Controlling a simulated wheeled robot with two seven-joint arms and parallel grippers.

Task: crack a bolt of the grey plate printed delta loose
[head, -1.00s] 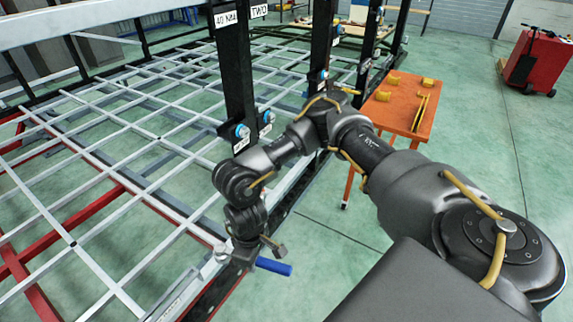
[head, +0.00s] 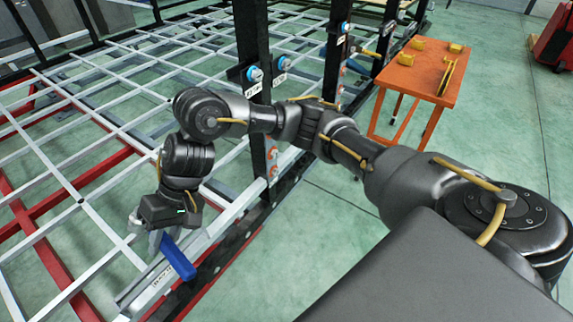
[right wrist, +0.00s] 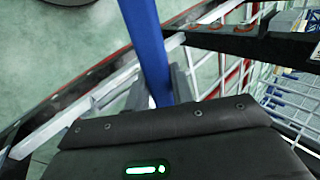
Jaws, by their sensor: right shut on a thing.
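My right gripper (head: 158,238) is shut on a blue-handled tool (head: 178,257) above the near end of the chassis side rail. The tool's working end is hidden in the head view. In the right wrist view the blue handle (right wrist: 150,55) stands between the grey fingers (right wrist: 162,98). Bolts with blue parts (head: 253,74) sit at a small plate on the nearest black post. A white label (head: 161,277) is on the rail beside the tool; its print is too small to read. I cannot tell which plate is the delta one. My left gripper is not in view.
Black posts (head: 252,38) rise from the side rail beyond my right arm. A grey lattice (head: 85,110) and red beams (head: 50,240) lie to the left. An orange table (head: 415,77) with yellow items stands at the back right. The green floor on the right is mostly clear.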

